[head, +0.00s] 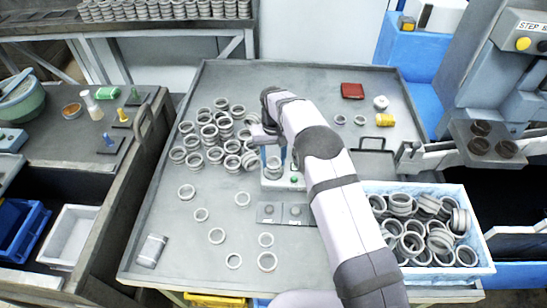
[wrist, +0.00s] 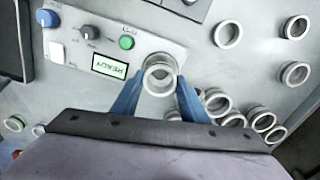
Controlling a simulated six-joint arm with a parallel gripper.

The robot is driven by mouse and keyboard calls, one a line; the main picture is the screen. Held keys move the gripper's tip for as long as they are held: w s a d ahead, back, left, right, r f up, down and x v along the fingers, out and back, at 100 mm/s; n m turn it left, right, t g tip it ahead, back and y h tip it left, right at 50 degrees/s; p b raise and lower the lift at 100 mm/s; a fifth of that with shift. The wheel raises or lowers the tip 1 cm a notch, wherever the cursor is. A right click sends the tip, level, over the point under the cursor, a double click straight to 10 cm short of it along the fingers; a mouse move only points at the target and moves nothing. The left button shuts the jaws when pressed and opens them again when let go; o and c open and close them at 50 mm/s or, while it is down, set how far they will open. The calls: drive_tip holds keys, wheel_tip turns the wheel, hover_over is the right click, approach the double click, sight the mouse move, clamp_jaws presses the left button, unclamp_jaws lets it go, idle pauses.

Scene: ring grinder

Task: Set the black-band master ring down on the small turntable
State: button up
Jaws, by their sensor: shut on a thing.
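My gripper (wrist: 160,100) has two blue fingers and is shut on a metal ring (wrist: 159,78), which lies between the fingertips in the wrist view. In the head view my gripper (head: 274,158) points down over a small light instrument box (head: 283,184), with the ring (head: 273,163) low at its near end. A black band on the ring is not clear at this size. In the wrist view the ring overlaps the edge of the instrument panel (wrist: 110,62). The small turntable is not distinct; the ring and fingers may cover it. I cannot tell whether the ring touches anything beneath.
Many loose rings (head: 215,132) crowd the table left of the instrument. A white-blue bin of rings (head: 478,272) stands at right. The panel has a green button (wrist: 127,42) and a display (wrist: 109,64).

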drive_tip(key=shift+f+b, duration=0.5)
drive_tip(key=shift+f, duration=0.55)
drive_tip(key=o, duration=1.2)
drive_tip(key=shift+a, duration=0.1)
